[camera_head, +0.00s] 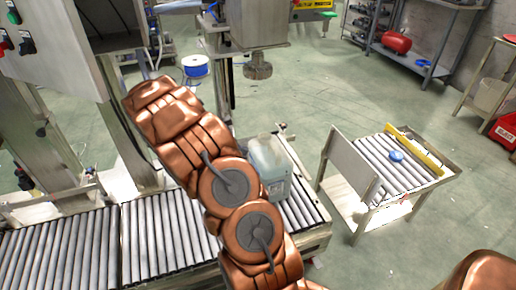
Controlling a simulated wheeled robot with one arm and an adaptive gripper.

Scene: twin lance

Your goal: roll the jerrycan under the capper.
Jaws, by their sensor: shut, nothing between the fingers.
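The jerrycan (270,163) is a translucent pale blue-green container standing on the roller conveyor (305,212), near its right end. My copper arm crosses in front of it and hides part of its left side. The capper (258,66) is a round grey head hanging under a grey housing, above and behind the jerrycan in the picture. I cannot tell how well the two line up. My arm runs from the bottom up to the left over the conveyor. My gripper is not visible; its fingers are hidden or out of view.
A small roller cart (335,165) with a blue disc (396,155) on it stands to the right. A control cabinet (60,45) with buttons is at upper left. Blue spool (195,66) is behind. A shelf (415,62) stands at the back right. The floor between is clear.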

